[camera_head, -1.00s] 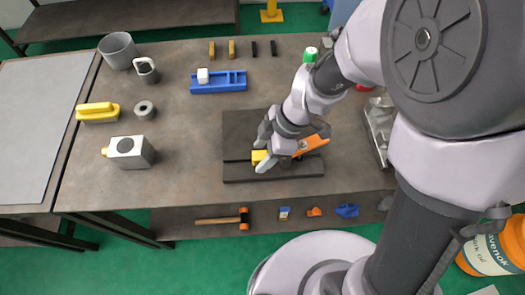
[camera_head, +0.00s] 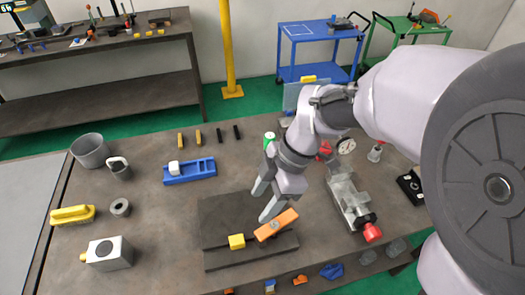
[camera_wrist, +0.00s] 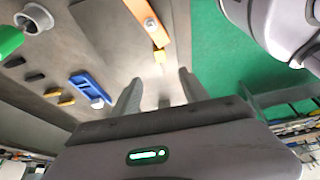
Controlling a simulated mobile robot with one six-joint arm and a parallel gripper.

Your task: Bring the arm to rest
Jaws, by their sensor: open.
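My gripper (camera_head: 262,203) is open and empty, held above the dark slotted plate (camera_head: 222,211) on the workbench. Its two fingers also show in the wrist view (camera_wrist: 158,92), spread apart with nothing between them. An orange bar (camera_head: 276,225) lies on the plate below and just right of the fingertips in the head view. A small yellow block (camera_head: 237,241) sits at the plate's slot, left of the bar.
A grey metal vise-like device with a red knob (camera_head: 372,232) stands right of the plate.

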